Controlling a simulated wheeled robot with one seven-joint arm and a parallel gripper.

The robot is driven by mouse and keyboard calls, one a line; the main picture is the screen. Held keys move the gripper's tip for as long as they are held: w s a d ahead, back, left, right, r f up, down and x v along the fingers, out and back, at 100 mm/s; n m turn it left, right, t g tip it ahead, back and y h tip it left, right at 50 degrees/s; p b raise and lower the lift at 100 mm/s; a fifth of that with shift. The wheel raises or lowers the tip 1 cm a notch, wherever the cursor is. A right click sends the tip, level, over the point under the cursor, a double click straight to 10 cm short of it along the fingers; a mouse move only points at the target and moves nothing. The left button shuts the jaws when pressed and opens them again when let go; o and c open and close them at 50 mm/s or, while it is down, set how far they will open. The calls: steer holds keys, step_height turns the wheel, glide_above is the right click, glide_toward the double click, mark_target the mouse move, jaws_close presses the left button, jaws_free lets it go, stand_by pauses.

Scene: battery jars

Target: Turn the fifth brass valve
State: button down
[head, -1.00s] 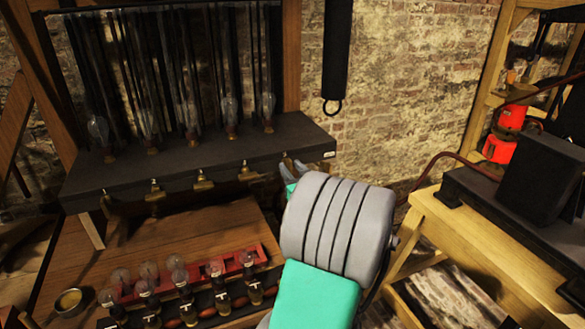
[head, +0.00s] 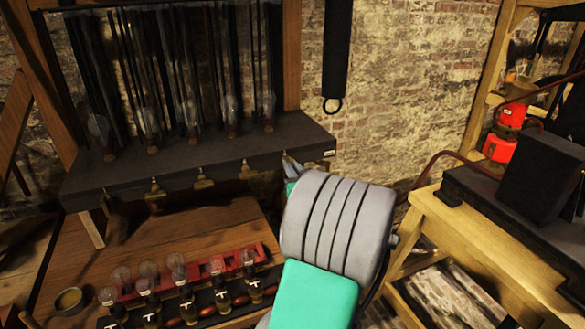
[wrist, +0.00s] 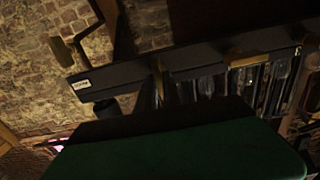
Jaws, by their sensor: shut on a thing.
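A dark shelf (head: 215,155) carries a row of brass valves along its front edge. Several show in the head view, among them one near the left (head: 155,190), a middle one (head: 203,179) and the fourth (head: 247,171). My gripper (head: 288,162) is at the right end of this row, shut on the fifth valve, which its fingers and my wrist mostly hide in the head view. In the wrist view a brass piece (wrist: 158,82) shows beside the shelf's white label, partly covered by my dark green gripper body. The fingertips are not clear there.
Glass bulbs (head: 268,108) stand on the shelf above the valves. A wooden stand with a black box (head: 540,175) is at right.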

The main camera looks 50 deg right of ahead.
steer(key=shift+m, duration=0.3)
steer(key=m, duration=0.5)
steer(key=m+p, duration=0.1)
steer(key=m, duration=0.5)
steer(key=m+p, duration=0.1)
steer(key=m, duration=0.5)
steer(key=shift+s+d+f, duration=0.2)
steer(key=shift+d, duration=0.05)
stand_by(0.3)
steer(key=c, duration=1.5)
jaws_free()
